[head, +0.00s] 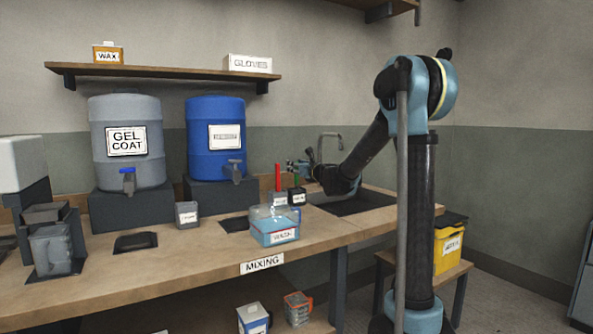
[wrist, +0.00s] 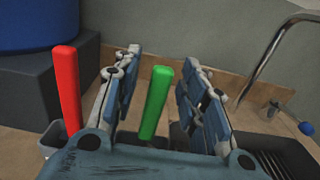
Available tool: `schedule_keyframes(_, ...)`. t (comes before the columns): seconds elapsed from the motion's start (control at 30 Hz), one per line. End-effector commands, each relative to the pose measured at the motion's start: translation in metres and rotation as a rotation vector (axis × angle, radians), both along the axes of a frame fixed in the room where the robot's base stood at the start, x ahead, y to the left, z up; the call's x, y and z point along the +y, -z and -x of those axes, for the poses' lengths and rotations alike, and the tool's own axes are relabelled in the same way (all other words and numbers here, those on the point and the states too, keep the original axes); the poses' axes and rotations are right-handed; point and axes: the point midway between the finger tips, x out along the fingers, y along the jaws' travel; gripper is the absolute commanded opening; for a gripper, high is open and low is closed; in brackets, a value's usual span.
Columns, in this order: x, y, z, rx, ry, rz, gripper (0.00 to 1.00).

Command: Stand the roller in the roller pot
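A green handle (wrist: 155,103) stands upright between the two fingers of my gripper (wrist: 160,62), with a gap on each side, so my gripper is open around it. In the head view the green handle (head: 297,180) rises from a small dark labelled pot (head: 298,197). A red handle (wrist: 66,88) stands outside my gripper, to the left; in the head view the red handle (head: 278,177) rises from a small light grey pot (head: 279,199). The lower ends of both tools are hidden, so I cannot tell which is the roller. The pot labels are too small to read.
A clear tub of bluish contents (head: 274,228) stands in front of the pots on the bench (head: 200,262). A blue drum (head: 215,140) and a grey gel coat drum (head: 125,165) stand behind, on the left. A sink (head: 355,203) with a tap (head: 322,143) is on the right.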

Motion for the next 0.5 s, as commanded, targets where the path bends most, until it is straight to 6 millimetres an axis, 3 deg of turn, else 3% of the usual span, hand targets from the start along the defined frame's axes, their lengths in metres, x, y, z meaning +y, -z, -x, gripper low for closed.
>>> schedule_keyframes(0.17, -0.007, 0.0, 0.009, 0.0, 0.0, 0.0, 0.39)
schedule_keyframes(0.5, -0.037, 0.001, 0.053, 0.001, 0.001, 0.0, 0.39)
